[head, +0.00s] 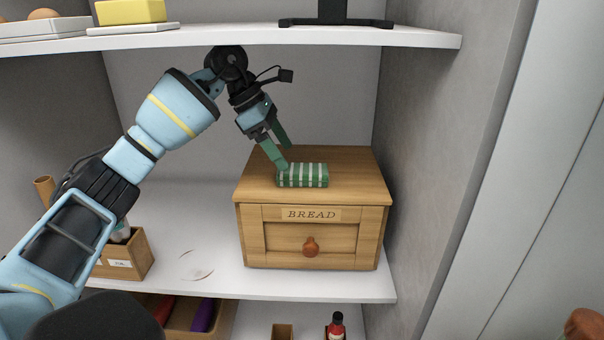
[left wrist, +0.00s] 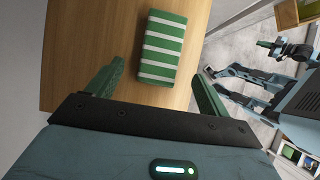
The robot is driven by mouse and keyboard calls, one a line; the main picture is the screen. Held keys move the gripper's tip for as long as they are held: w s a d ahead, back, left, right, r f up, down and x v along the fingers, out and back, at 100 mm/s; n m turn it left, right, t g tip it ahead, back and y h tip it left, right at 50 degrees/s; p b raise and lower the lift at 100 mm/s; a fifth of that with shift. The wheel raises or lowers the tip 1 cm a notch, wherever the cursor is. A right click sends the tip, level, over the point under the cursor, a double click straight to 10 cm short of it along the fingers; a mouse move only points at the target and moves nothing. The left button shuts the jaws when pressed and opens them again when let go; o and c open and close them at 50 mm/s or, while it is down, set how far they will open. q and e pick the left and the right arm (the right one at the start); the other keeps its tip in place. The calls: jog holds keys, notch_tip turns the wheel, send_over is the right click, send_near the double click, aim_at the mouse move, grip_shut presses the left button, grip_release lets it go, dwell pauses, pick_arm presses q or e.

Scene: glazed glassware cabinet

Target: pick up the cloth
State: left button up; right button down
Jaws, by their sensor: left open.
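The cloth (head: 302,176) is a folded green and white striped bundle. It lies on top of the wooden bread box (head: 313,242), near its front edge. My left gripper (head: 281,157) is open, just above and behind the cloth's left end in the head view. In the left wrist view the cloth (left wrist: 162,47) lies beyond the two spread green fingers of the gripper (left wrist: 158,87), with nothing held between them. My right gripper is not visible in the head view; part of my other arm shows at the right of the left wrist view.
The bread box stands on a white shelf (head: 190,285) between grey walls. Another shelf (head: 240,37) is above, with a yellow block (head: 130,11) and a black stand (head: 335,20). A small wooden box (head: 128,262) stands at left. The shelf between the boxes has a few thin brown marks.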

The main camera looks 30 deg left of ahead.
aim_at(300, 168)
pick_arm(q)
jog(key=shift+w+d, duration=0.1)
jog(key=shift+d, duration=0.1)
jog(key=x, duration=0.5)
jog(key=shift+w+d+r+p, duration=0.2)
jog(key=shift+w+d+p, duration=0.05)
jog(key=shift+d+p, duration=0.05)
jog(key=shift+w+d+f, duration=0.1)
jog(key=shift+f, duration=0.1)
jog(key=shift+f, duration=0.3)
jog(key=c, duration=1.1)
jog(key=shift+o, duration=0.2)
jog(key=shift+r, duration=0.15)
